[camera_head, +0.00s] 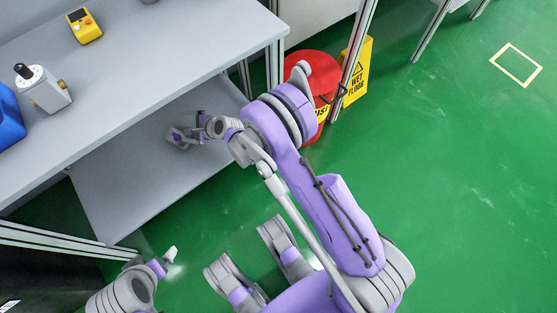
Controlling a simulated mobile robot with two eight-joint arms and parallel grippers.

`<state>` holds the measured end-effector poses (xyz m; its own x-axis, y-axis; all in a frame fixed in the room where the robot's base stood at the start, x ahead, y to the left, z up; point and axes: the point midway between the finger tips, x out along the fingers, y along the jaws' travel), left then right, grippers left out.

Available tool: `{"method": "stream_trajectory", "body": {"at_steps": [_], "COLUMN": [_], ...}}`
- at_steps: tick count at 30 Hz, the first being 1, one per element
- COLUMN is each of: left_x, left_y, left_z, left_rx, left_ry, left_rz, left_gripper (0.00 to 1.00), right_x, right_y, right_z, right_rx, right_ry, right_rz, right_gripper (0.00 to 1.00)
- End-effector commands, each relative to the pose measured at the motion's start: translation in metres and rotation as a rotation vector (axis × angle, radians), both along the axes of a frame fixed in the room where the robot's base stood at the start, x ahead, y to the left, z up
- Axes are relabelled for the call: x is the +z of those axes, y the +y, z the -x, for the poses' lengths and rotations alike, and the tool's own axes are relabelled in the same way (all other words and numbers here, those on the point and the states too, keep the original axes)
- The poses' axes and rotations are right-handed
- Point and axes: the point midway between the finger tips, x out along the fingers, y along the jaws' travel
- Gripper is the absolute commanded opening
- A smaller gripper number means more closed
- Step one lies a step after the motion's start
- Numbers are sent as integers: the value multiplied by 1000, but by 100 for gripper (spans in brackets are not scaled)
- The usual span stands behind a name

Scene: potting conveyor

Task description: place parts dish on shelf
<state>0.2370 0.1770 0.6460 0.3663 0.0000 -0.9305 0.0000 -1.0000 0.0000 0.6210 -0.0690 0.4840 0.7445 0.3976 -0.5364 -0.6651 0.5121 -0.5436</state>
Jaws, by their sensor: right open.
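The lower shelf (130,190) is a flat grey board under the worktop. My right arm reaches in from the right, and its gripper (180,137) is low over this shelf, just under the worktop's front edge. The right gripper is open. A small grey shape lies at its fingers; I cannot tell whether it is the parts dish or part of the gripper. No parts dish can be made out clearly elsewhere. My left gripper (168,261) is at the bottom left, in front of the shelf and apart from it; its jaws are too small to read.
The grey worktop (180,60) above carries a yellow meter (84,26), a grey device with a black knob (44,89) and a blue bin (8,118). A red barrel (318,72) and a yellow wet-floor sign (357,72) stand beyond my right arm. Green floor at right is clear.

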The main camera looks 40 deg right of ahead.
Motion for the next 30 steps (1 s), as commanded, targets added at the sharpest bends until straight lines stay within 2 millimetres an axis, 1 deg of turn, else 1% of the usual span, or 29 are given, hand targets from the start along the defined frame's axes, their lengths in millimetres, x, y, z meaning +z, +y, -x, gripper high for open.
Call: {"method": "stream_trajectory", "body": {"at_steps": [1, 3, 5, 6, 8, 9, 11, 12, 14, 15, 17, 19, 24, 27, 30], "left_x": [0, 0, 0, 0, 0, 0, 0, 0, 0, 0, 0, 0, 0, 0, 0], "left_y": [0, 0, 0, 0, 0, 0, 0, 0, 0, 0, 0, 0, 0, 0, 0], "left_z": [0, 0, 0, 0, 0, 0, 0, 0, 0, 0, 0, 0, 0, 0, 0], "left_rx": [0, 0, 0, 0, 0, 0, 0, 0, 0, 0, 0, 0, 0, 0, 0], "left_ry": [0, 0, 0, 0, 0, 0, 0, 0, 0, 0, 0, 0, 0, 0, 0], "left_rz": [0, 0, 0, 0, 0, 0, 0, 0, 0, 0, 0, 0, 0, 0, 0], "left_gripper": [100, 100, 100, 100, 100, 100, 100, 100, 100, 100, 100, 100, 100, 100, 100], "right_x": [23, 48, 68, 81, 99, 109, 124, 133, 144, 151, 159, 166, 171, 169, 165], "right_y": [-3, -6, -10, -13, -18, -21, -27, -31, -37, -41, -48, -57, -80, -92, -101], "right_z": [10, 26, 42, 54, 74, 88, 110, 126, 151, 168, 195, 226, 303, 339, 365], "right_rx": [55, 145, 223, 277, 359, 414, 498, 556, 645, 706, 797, 907, 1180, 1320, 1425], "right_ry": [-13, -32, -47, -56, -69, -76, -87, -93, -101, -105, -110, -114, -114, -110, -106], "right_rz": [82, 206, 311, 380, 481, 547, 644, 708, 803, 863, 951, 1050, 1265, 1360, 1422], "right_gripper": [100, 100, 100, 100, 100, 100, 100, 100, 100, 100, 100, 100, 100, 100, 100]}}
